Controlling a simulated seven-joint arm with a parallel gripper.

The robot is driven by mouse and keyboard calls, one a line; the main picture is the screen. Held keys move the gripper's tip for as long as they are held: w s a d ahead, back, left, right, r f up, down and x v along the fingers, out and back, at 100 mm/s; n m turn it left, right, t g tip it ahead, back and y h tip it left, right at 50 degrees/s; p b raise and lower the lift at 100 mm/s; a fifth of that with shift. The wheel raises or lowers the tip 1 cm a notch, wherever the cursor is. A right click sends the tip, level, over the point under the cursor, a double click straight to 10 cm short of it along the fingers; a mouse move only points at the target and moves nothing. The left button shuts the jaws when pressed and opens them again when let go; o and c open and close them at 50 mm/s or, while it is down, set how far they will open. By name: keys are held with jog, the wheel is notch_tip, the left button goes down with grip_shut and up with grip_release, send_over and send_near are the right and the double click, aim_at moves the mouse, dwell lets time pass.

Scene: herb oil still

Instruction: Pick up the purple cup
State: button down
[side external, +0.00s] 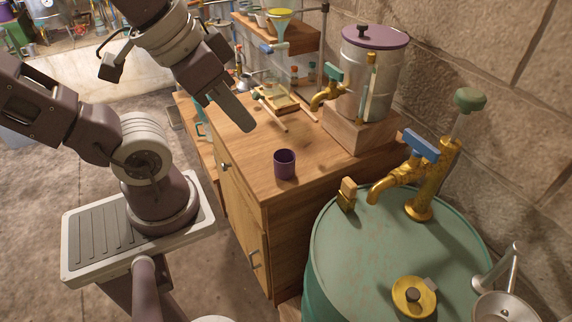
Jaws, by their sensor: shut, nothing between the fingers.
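The purple cup (285,164) stands upright on the wooden cabinet top (300,186), close to its front corner. Its open mouth faces up. My gripper (243,122) hangs above the cabinet top, up and to the left of the cup in the picture. Its fingers are shut with nothing between them, and it is apart from the cup.
A metal tank with a purple lid (368,75) and brass tap stands on a wooden block (360,133) behind the cup. A green barrel (340,240) with a brass tap (400,180) is at right. A wooden frame (278,98) lies farther back. Bare wood surrounds the cup.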

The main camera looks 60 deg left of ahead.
jog(key=c, duration=2.2)
grip_release()
jog(key=shift+c, duration=2.1)
grip_release()
jog(key=m+g+y, duration=0.5)
jog(key=m+g, duration=0.1)
jog(key=m, duration=1.1)
send_over(285, 158)
jog(key=s+d, duration=0.2)
jog(key=d, duration=0.3)
notch_tip(285, 158, down, 23)
jog(key=shift+m, duration=0.4)
jog(key=x, duration=0.5)
jog(key=w+x, duration=0.1)
jog(key=x, duration=0.1)
jog(key=shift+d+f, duration=0.3)
jog(key=shift+f, duration=0.05)
